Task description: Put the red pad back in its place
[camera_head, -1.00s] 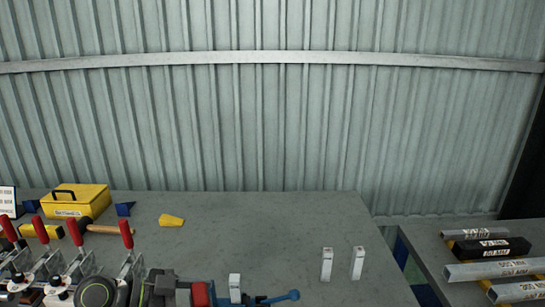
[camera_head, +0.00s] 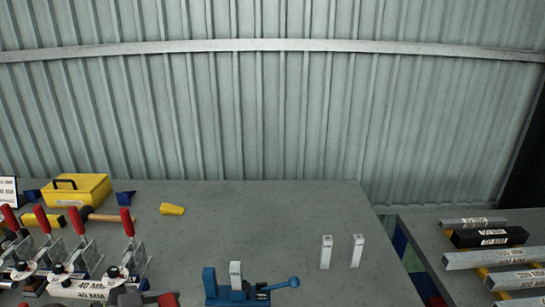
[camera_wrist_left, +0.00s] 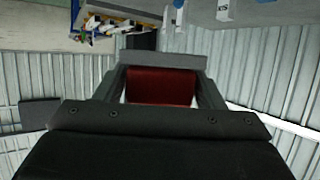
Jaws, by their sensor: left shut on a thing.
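The red pad (camera_wrist_left: 162,86) is held between the jaws of my left gripper (camera_wrist_left: 162,72) in the left wrist view. In the head view, the red pad (camera_head: 167,299) shows as a small red patch at the bottom edge. My left gripper (camera_head: 145,299) is there beside the clamps, mostly cut off by the frame. The pad is left of the blue vise and lower in the picture. I cannot tell which spot is the pad's place. My right gripper is out of view.
A blue vise (camera_head: 238,295) with a white block stands at the bench front. Clamps with red handles (camera_head: 80,222) crowd the left. Two white upright blocks (camera_head: 326,252) stand at right. A yellow toolbox (camera_head: 76,190) and a yellow wedge (camera_head: 172,209) sit behind. The bench middle is clear.

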